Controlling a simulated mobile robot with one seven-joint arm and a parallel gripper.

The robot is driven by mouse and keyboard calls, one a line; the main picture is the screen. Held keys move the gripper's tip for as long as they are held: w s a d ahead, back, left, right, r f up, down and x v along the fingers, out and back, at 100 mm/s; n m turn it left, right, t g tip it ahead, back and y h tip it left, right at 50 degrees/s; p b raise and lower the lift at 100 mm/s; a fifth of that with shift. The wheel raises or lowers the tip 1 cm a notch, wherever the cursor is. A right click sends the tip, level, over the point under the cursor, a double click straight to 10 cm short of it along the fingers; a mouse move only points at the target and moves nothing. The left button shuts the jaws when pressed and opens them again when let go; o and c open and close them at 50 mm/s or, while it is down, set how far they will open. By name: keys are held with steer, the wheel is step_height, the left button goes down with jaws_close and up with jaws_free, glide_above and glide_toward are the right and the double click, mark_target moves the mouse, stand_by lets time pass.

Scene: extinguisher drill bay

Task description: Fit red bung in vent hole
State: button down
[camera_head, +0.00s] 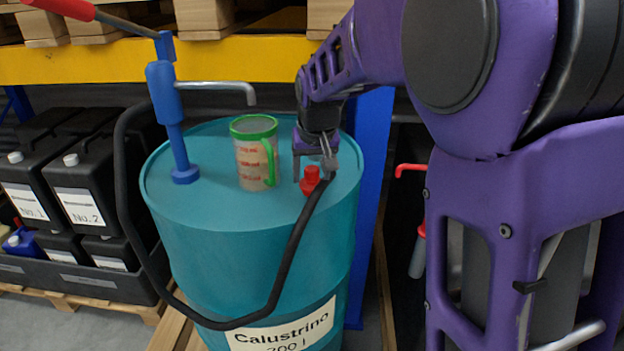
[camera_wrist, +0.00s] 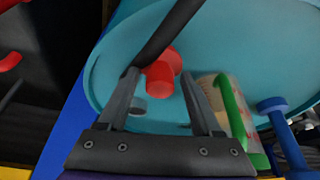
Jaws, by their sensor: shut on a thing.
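The red bung (camera_head: 310,180) is at the front right of the teal drum's top (camera_head: 215,205). My gripper (camera_head: 313,175) points down over it, shut on it with a finger on either side. In the wrist view the bung (camera_wrist: 160,82) shows between the two fingers (camera_wrist: 160,75), round knob toward me and wider flange beyond. I cannot tell whether the bung touches the drum top. I cannot make out the vent hole clearly.
A black hose (camera_head: 285,262) loops from the blue hand pump (camera_head: 167,105) and passes close to my gripper. A green-rimmed measuring jug (camera_head: 250,160) stands left of the bung. A yellow shelf beam (camera_head: 240,60) crosses behind; black canisters (camera_head: 85,190) stand at left.

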mark_target(312, 166)
steer(key=r, duration=0.5)
steer(key=w+r+p, duration=0.1)
steer(key=r, duration=0.2)
steer(key=shift+r, duration=0.25)
steer(key=shift+w+d+f, duration=0.45)
steer(key=shift+w+f, duration=0.65)
steer(key=shift+w, duration=1.75)
steer(key=shift+w+d+f, duration=0.45)
steer(key=shift+w+f, duration=0.7)
steer(key=shift+w, duration=1.75)
steer(key=shift+w+d+f, duration=0.45)
steer(key=shift+w+f, duration=0.65)
steer(key=shift+w, duration=1.75)
steer(key=shift+f+b, duration=0.5)
steer(key=shift+f, duration=0.9)
jaws_free()
